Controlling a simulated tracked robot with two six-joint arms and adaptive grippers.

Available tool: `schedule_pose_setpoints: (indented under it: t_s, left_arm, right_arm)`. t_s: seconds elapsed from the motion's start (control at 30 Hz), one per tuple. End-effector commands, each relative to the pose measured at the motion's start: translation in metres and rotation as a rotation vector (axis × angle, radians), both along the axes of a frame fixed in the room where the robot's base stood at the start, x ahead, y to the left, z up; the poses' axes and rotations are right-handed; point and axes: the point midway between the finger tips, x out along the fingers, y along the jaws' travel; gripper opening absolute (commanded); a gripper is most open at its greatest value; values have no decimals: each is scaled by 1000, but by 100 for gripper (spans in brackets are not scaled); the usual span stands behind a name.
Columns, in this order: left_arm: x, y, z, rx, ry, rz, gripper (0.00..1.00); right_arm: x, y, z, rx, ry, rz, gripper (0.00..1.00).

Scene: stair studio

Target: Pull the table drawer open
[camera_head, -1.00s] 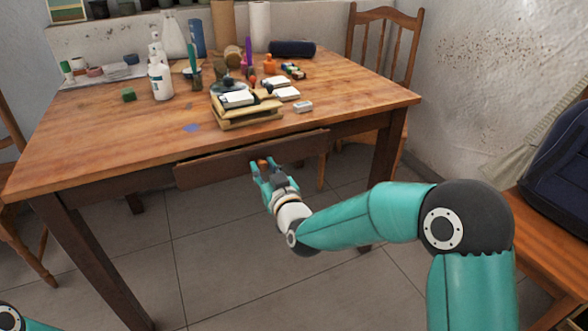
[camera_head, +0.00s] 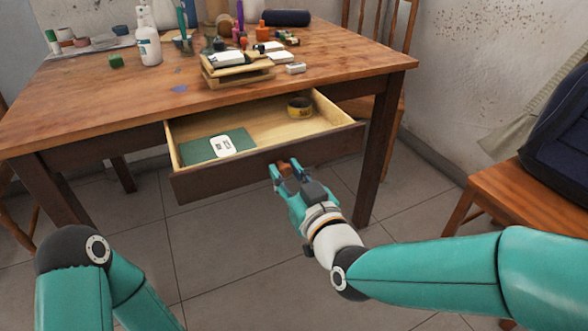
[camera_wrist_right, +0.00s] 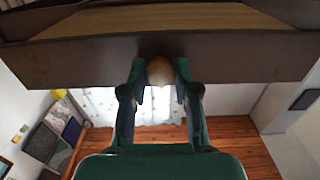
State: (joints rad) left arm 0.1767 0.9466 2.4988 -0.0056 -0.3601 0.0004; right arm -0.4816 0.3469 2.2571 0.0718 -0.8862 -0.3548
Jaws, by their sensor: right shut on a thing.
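The wooden table (camera_head: 120,95) stands ahead, and its drawer (camera_head: 250,172) is pulled well out from the front. Inside the drawer lie a green book or folder (camera_head: 200,150) with a white item (camera_head: 222,146) on it, and a yellow-and-black roll (camera_head: 300,106). My right gripper (camera_head: 286,168) is at the drawer front and is shut on its round wooden knob, which also shows in the right wrist view (camera_wrist_right: 160,70) between the two fingers. My left arm shows at the lower left, but its gripper is out of view.
The tabletop holds a white bottle (camera_head: 149,46), a stack of wooden trays (camera_head: 236,70), paints and a dark roll (camera_head: 287,17). A chair (camera_head: 535,190) with a dark backpack (camera_head: 560,130) stands at the right. Tiled floor is clear in front.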

Motion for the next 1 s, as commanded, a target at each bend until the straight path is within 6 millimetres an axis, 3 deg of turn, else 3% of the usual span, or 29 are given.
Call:
schedule_pose_setpoints:
  t_s: [0.33, 0.37, 0.5, 0.83, 1.0]
  left_arm:
    - [0, 0, 0, 0, 0, 0, 44]
    - [0, 0, 0, 0, 0, 0, 44]
    - [0, 0, 0, 0, 0, 0, 44]
    - [0, 0, 0, 0, 0, 0, 44]
    - [0, 0, 0, 0, 0, 0, 44]
  right_arm:
    - [-2, 4, 0, -4, 0, 13, 0]
    - [-2, 4, 0, -4, 0, 13, 32]
    - [-2, 3, 0, -4, 0, 11, 54]
    - [-2, 1, 0, 0, 1, 8, 54]
    - [-16, -5, 0, -1, 2, 8, 54]
